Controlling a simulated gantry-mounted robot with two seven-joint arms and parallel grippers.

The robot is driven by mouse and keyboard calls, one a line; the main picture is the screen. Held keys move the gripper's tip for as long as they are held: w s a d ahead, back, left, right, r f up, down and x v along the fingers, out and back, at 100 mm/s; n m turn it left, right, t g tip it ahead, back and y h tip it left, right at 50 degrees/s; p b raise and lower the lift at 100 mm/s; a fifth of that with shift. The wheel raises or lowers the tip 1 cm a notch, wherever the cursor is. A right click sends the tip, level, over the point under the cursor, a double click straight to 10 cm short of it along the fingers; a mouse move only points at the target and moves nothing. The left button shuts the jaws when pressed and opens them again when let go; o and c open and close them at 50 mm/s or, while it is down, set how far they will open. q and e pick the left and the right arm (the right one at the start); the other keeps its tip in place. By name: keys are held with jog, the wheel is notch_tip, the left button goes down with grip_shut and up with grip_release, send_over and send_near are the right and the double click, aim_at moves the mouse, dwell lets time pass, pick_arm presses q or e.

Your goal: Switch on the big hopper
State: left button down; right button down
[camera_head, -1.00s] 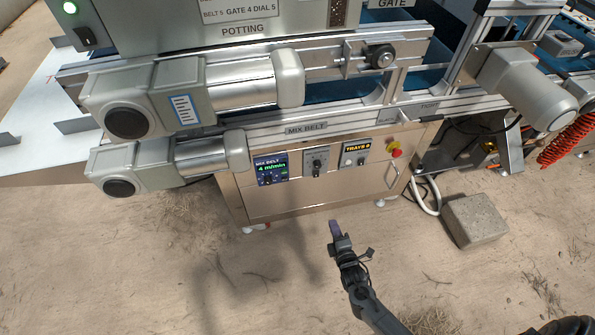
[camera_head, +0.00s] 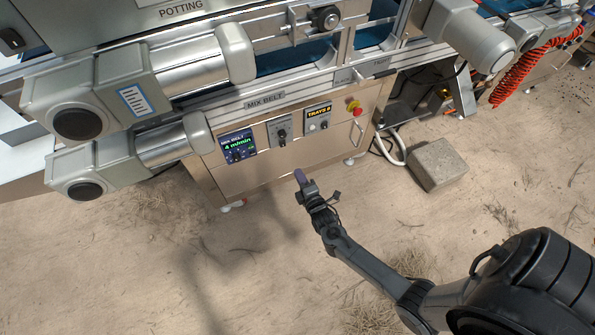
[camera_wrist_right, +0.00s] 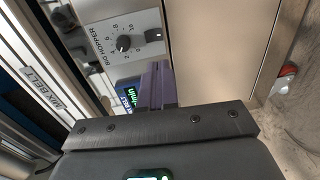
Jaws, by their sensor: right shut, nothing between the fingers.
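The big hopper panel (camera_wrist_right: 103,30) is a grey plate in the right wrist view, labelled BIG HOPPER. It carries a black dial (camera_wrist_right: 124,44) with a number scale and a small black switch (camera_wrist_right: 153,35). Whether the switch is on or off I cannot tell. In the head view this panel (camera_head: 281,131) sits on the cabinet front, between the blue display and the TRAYS panel. My right gripper (camera_head: 299,175) is shut and empty, below and in front of the panel, apart from it. Its purple fingers (camera_wrist_right: 157,84) point toward the cabinet in the wrist view. My left gripper is not in view.
The MIX BELT display (camera_head: 237,145) reads 4 m/min. The TRAYS panel (camera_head: 318,118) and a red emergency stop button (camera_head: 353,106) are to the right. Large motors (camera_head: 92,103) overhang at the left. A concrete block (camera_head: 437,165) lies on the sandy floor.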

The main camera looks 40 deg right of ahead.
jog(key=b, duration=0.6)
send_near(283, 146)
jog(key=r+x, duration=0.1)
jog(key=x, duration=0.4)
jog(key=shift+w+d+f+b, duration=0.4)
jog(key=shift+w+f, duration=0.2)
jog(key=shift+w, duration=0.25)
